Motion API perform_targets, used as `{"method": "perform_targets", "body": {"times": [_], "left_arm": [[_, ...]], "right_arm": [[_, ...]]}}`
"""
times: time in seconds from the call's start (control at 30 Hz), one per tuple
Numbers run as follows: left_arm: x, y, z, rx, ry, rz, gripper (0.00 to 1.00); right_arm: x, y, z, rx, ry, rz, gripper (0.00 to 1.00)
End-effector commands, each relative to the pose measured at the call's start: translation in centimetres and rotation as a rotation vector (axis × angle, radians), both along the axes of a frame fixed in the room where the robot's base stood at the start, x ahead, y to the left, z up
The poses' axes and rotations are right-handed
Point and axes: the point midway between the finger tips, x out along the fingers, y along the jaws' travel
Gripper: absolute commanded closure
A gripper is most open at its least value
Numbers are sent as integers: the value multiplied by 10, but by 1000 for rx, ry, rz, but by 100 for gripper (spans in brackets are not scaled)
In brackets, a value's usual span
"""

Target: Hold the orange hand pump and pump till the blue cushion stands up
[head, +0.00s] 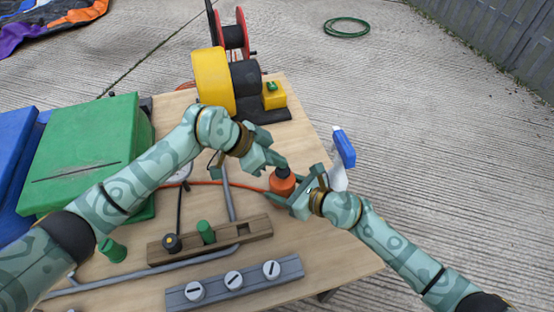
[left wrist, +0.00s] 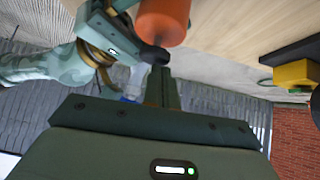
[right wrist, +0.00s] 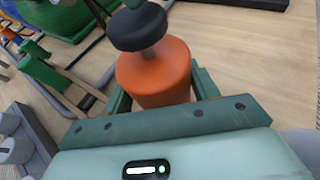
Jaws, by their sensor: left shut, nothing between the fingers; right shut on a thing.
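The orange hand pump (head: 281,184) stands upright near the right part of the wooden table, with a black knob (right wrist: 137,27) on a short rod on top. My right gripper (head: 298,190) is shut around its orange body, one finger on each side, as the right wrist view shows. My left gripper (head: 272,160) is shut and empty, its fingertips at the black knob; in the left wrist view the knob (left wrist: 152,57) is right at the fingertips. Touch or a small gap I cannot tell. I cannot clearly pick out the blue cushion.
An orange hose (head: 235,184) runs left from the pump. A green box (head: 85,150) and a blue one (head: 15,165) stand left. A dialled grey strip (head: 235,284) lies in front.

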Motion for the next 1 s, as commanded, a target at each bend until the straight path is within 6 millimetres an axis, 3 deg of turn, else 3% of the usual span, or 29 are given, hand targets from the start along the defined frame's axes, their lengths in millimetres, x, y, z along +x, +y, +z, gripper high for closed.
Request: {"method": "perform_targets", "body": {"times": [0.13, 0.5, 0.7, 1.0], "left_arm": [[3, -1, 32, -3, -8, 0, 100], [-12, 53, 89, -5, -8, 2, 100], [-16, 64, 101, -5, -7, 1, 100], [-16, 65, 103, -6, -7, -1, 100]], "right_arm": [[1, 0, 1, 0, -2, -1, 78], [1, 0, 0, 0, -2, -1, 78], [1, 0, 0, 0, -2, -1, 78], [1, 0, 0, -1, -1, -1, 78]]}}
